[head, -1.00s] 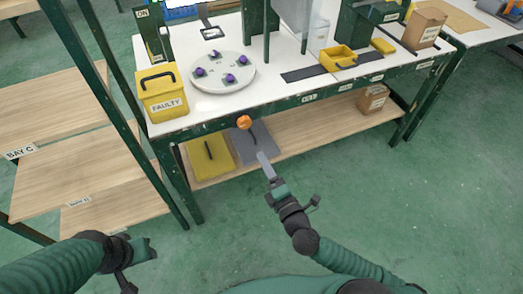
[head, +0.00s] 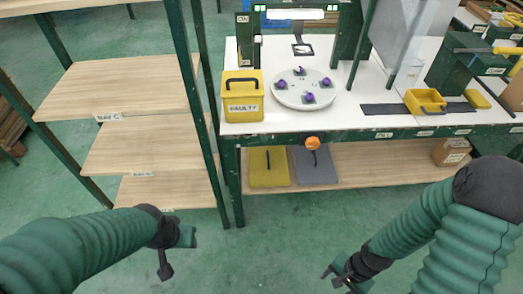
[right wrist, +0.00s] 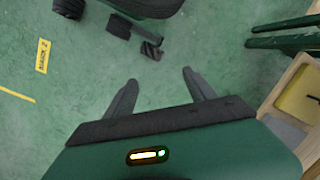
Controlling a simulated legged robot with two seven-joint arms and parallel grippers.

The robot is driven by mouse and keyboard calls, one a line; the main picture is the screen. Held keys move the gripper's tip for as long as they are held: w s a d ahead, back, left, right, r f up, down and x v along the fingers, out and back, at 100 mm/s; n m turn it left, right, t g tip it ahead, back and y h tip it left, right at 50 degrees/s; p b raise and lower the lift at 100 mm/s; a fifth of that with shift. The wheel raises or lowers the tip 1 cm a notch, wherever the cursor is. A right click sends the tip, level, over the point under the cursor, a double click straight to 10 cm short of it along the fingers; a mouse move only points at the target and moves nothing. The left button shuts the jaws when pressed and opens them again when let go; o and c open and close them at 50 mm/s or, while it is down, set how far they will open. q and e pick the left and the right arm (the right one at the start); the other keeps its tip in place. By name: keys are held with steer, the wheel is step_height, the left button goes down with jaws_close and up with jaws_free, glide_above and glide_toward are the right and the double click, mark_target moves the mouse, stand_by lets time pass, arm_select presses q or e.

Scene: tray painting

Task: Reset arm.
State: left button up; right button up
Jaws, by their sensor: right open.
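My right gripper (head: 340,275) is low at the bottom right of the head view, away from the bench. In the right wrist view its two fingers (right wrist: 160,90) are apart with only green floor between them. My left gripper (head: 182,238) is at the lower left over the floor, in front of the shelf rack; its finger opening cannot be made out. Both arms are apart from the workbench (head: 360,90).
On the bench stand a yellow FAULTY box (head: 242,110), a round white tray (head: 303,97) with several purple pieces, and a yellow bin (head: 424,108). An orange knob (head: 312,143) is on the bench front. A wooden shelf rack (head: 120,100) is left. Floor in front is clear.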

steer(key=w+a+r+n+t+h, duration=0.1)
steer(key=w+r+n+t, duration=0.1)
steer(key=w+r+n, duration=0.45)
steer(key=w+a+r+n+t+h, duration=0.1)
steer(key=w+a+r+n, duration=0.15)
steer(key=r, duration=0.65)
step_height(320, 180, up, 22)
steer(key=n+p, duration=0.1)
steer(key=p, duration=2)
steer(key=shift+s+d+f, duration=0.15)
steer(key=shift+s+d, duration=0.1)
steer(key=shift+s, duration=0.2)
